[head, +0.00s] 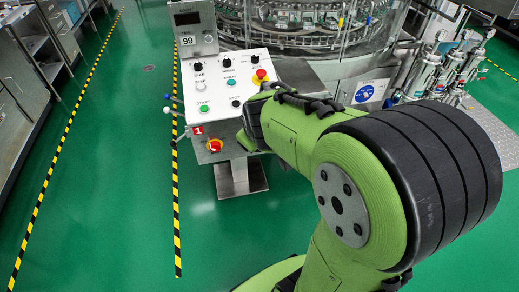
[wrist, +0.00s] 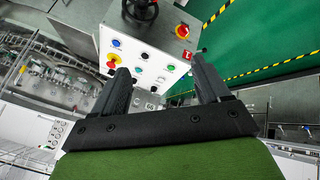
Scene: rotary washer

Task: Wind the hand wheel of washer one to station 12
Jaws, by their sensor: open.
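The washer one control pedestal (head: 222,90) stands in front of the machine, with a red "1" tag (head: 198,130) on its lower front. The tag also shows in the wrist view (wrist: 187,55). A black hand wheel (wrist: 140,9) is cut off by the top edge of the wrist view; my arm probably hides it in the head view. My gripper (wrist: 160,63) is open and empty, its two black fingers in front of the panel, apart from the wheel. A plate reading "99" (head: 188,41) sits below a dark display (head: 187,18). I cannot read a station number.
The panel holds several buttons and knobs, a red emergency stop (head: 261,74) and a red-yellow rotary switch (head: 214,146). The glass-walled rotary washer (head: 300,22) is behind. Small ball-ended levers (head: 166,110) stick out at the panel's left. Green floor (head: 120,150) is clear to the left.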

